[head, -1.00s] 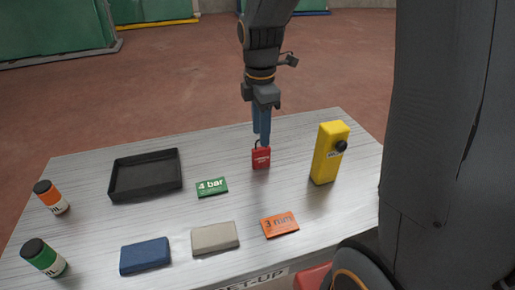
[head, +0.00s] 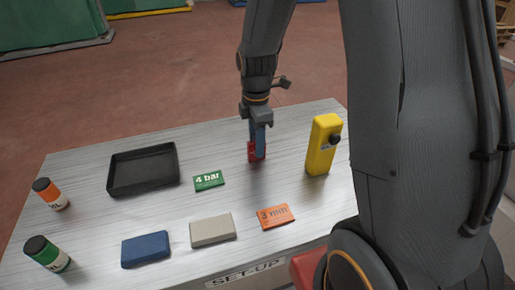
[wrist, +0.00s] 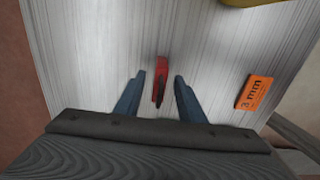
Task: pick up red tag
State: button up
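The red tag (head: 251,153) stands on the brushed metal table, partly hidden behind a finger in the head view. In the wrist view the red tag (wrist: 161,70) shows narrow and edge-on, with a dark loop at its near end. My gripper (head: 258,152) is lowered over it, pointing down. In the wrist view my gripper (wrist: 160,76) is open, with one blue finger on each side of the tag and a visible gap on both sides.
A yellow device (head: 322,146) stands close on the right. A green "4 bar" card (head: 209,181) and an orange "3 mm" card (head: 275,217) lie nearby. A black tray (head: 113,185), blue block (head: 146,252), grey block (head: 212,231) and two bottles (head: 48,254) (head: 50,194) are farther left.

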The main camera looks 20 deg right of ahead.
jog(key=shift+f, duration=1.25)
grip_shut()
jog(key=shift+r, duration=0.1)
